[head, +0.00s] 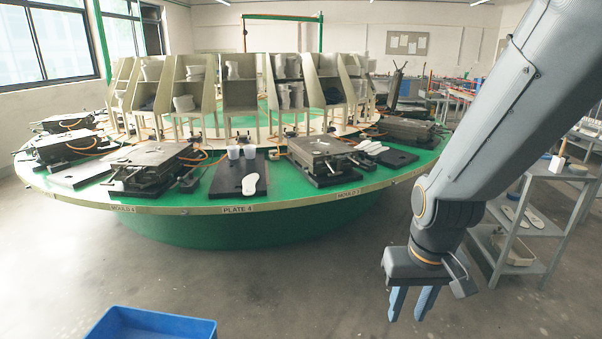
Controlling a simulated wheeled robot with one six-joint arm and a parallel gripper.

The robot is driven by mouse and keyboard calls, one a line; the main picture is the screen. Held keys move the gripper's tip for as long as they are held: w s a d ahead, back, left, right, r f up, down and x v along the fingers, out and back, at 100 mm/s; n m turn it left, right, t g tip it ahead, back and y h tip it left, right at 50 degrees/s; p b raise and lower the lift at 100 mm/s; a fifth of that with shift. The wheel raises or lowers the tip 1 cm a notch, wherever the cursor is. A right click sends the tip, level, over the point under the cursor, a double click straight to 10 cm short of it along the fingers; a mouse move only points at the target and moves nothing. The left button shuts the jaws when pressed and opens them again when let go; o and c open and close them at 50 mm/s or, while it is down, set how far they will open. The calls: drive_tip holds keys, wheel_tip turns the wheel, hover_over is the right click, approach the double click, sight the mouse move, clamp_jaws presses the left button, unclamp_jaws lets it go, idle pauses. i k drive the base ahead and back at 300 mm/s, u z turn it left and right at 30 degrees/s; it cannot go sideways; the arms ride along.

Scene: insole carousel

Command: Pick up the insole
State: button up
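A white insole (250,184) lies flat on the black plate (224,180) above the "PLATE 4" label, at the near edge of the green carousel. More white insoles (372,147) lie by another black plate farther right, and others (522,215) lie on the grey cart's shelf. My gripper (407,317) points down at the lower right, in front of the carousel and well away from the insole on plate 4. Its two blue fingers are apart, with nothing visible between them.
A blue crate (150,326) is at the bottom left. A grey cart (545,178) stands at right. Bare floor lies before the carousel.

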sight(250, 182)
drive_tip(key=z, duration=0.15)
drive_tip(key=i, duration=1.75)
drive_tip(key=u, duration=0.7)
drive_tip(key=i, duration=1.65)
drive_tip(key=u, duration=1.2)
drive_tip(key=i, duration=0.2)
drive_tip(key=z, duration=0.15)
